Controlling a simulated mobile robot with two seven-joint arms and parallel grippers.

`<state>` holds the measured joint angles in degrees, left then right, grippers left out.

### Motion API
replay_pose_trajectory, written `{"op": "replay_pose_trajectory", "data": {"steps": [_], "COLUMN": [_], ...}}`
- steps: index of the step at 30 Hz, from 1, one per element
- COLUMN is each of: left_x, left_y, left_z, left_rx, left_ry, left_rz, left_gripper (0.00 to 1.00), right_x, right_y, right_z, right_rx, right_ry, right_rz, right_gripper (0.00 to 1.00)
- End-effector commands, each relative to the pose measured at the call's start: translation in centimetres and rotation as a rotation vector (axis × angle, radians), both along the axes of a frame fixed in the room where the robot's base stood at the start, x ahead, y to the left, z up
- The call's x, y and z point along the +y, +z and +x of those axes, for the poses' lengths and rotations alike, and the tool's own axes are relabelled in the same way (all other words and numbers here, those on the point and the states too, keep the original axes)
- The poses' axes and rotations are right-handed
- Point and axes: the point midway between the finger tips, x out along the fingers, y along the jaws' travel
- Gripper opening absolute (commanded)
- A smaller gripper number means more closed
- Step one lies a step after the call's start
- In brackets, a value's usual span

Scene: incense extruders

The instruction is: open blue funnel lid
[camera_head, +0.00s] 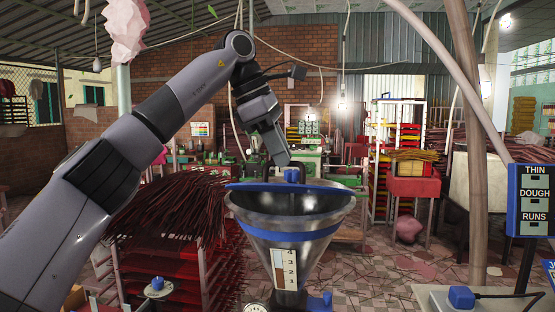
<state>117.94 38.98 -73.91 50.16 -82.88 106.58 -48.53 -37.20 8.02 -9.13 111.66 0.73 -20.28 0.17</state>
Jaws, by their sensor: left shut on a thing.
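The funnel (290,218) is a wide grey metal cone with a blue band, standing upright in the centre. Its blue lid (258,187) shows as a thin strip across the far part of the mouth. Grey inner wall shows in front of the lid, so the near part of the mouth is uncovered. A blue knob (291,174) stands on the lid. My left gripper (287,166) reaches down from above and is shut on the knob; its fingertips are small and partly hidden. My right gripper is not in view.
A rack of dark red incense sticks (170,210) stands at left. A sign (530,200) reading "THIN DOUGH RUNS" is at right, beside a pale post (477,200).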

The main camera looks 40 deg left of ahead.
Motion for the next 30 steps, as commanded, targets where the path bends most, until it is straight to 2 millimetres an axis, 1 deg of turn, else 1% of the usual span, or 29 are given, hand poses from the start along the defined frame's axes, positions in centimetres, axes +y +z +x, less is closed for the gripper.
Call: {"op": "replay_pose_trajectory", "data": {"steps": [1, 3, 12, 30], "left_x": [0.3, 0.4, 1.0, 1.6], "left_y": [-0.1, 0.1, 0.7, 1.2], "left_z": [0.5, 0.8, 1.8, 3.0], "left_rx": [0.001, 0.003, 0.005, 0.008], "left_ry": [0.008, 0.008, 0.012, 0.014], "left_rz": [0.002, 0.004, 0.005, 0.008], "left_gripper": [0.00, 0.00, 0.00, 0.00], "right_x": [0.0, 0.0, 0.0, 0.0], "right_y": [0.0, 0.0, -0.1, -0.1], "right_z": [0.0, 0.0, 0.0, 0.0], "right_rx": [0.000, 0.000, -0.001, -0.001], "right_ry": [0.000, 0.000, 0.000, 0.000], "right_rz": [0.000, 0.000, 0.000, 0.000], "right_gripper": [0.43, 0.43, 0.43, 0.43]}}
